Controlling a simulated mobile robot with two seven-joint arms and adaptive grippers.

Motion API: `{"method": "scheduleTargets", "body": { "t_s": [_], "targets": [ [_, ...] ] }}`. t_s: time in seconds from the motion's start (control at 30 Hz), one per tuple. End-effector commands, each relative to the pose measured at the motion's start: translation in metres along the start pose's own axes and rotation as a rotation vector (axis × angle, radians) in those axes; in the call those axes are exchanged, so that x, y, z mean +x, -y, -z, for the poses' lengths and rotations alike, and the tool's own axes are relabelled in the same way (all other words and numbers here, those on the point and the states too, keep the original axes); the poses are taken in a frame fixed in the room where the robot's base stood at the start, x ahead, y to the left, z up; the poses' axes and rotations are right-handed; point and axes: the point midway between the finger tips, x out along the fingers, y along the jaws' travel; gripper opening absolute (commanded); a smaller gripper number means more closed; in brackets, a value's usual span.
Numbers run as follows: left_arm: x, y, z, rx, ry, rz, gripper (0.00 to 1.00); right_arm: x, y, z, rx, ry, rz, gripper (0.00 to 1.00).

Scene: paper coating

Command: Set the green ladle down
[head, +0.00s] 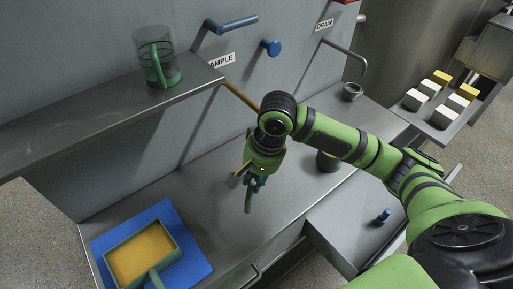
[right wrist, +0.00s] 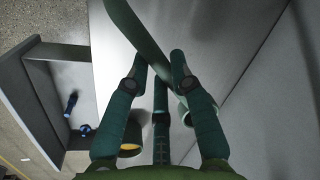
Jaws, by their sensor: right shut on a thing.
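My right gripper (head: 256,182) is above the grey counter, left of the middle of the head view. It is shut on the green ladle. A narrow green part of the ladle (head: 248,201) sticks out below the fingers. In the right wrist view, the ladle's long green shaft (right wrist: 142,32) runs between the fingers (right wrist: 160,68) and out past the top edge. My left gripper is not in view.
A green-framed tray with yellow content (head: 142,252) lies on a blue mat (head: 188,232). A green-handled glass jug (head: 157,57) stands on the shelf. A small grey cup (head: 352,91) is at the counter's far right.

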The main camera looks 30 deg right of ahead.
Motion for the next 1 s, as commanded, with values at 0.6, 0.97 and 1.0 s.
{"method": "scheduleTargets", "body": {
  "t_s": [0.6,0.97,1.0],
  "targets": [
    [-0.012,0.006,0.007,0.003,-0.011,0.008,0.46,0.082,0.092,0.015,-0.003,0.003,0.0,0.0],
    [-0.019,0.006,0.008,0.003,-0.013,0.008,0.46,0.117,0.094,0.017,-0.003,0.002,-0.004,0.0],
    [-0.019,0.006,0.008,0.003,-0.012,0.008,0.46,0.122,0.093,0.017,-0.003,0.002,-0.003,0.0]
  ]
}}
